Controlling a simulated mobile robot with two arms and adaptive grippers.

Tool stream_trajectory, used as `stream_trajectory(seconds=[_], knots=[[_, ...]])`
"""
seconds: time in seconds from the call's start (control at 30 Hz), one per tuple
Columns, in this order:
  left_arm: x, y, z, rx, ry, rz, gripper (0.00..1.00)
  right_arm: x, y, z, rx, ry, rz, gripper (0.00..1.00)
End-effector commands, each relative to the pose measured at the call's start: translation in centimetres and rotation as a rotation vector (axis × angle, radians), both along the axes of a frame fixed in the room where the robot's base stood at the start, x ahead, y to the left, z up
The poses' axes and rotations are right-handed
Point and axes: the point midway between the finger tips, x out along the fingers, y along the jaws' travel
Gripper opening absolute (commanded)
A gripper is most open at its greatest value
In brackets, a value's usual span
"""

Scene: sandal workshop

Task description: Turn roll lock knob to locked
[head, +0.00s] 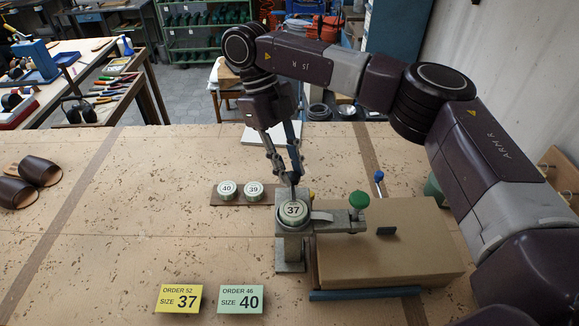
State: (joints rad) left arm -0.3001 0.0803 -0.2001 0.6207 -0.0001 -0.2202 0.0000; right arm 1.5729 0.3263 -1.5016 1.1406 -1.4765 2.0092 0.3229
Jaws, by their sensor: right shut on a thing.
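A grey metal stamping fixture (291,248) stands on the workbench, with a round roll marked 37 (293,210) on its top. My right gripper (293,184) reaches down from above to the back edge of this roll. Its fingertips are close together on a small part there, which I take to be the roll lock knob; the fingers mostly hide it, so I cannot tell its setting. My left gripper is not in view.
Rolls marked 40 (227,190) and 39 (254,191) sit on a brown strip left of the fixture. A yellow size 37 card (179,298) and a green size 40 card (240,299) lie in front. A cardboard-coloured box (390,255) is at right. Brown sandals (38,171) lie far left.

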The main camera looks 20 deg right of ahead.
Motion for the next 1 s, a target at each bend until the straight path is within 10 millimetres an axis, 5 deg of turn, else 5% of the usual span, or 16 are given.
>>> stream_trajectory(seconds=[0.1,0.13,0.27,0.67,1.0], knots=[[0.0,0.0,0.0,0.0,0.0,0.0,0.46,0.1,0.0,0.2,0.0,-0.002,-0.001,0.0],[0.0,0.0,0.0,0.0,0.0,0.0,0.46,0.1,0.0,0.2,-0.001,-0.002,-0.001,0.25],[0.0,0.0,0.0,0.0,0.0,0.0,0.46,0.0,-0.1,0.1,-0.001,-0.002,-0.001,0.4],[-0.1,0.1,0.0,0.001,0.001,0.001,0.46,0.3,0.1,0.8,0.0,-0.001,-0.001,0.4],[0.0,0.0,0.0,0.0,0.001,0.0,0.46,2.5,1.4,7.0,-0.004,-0.008,-0.002,0.4]])
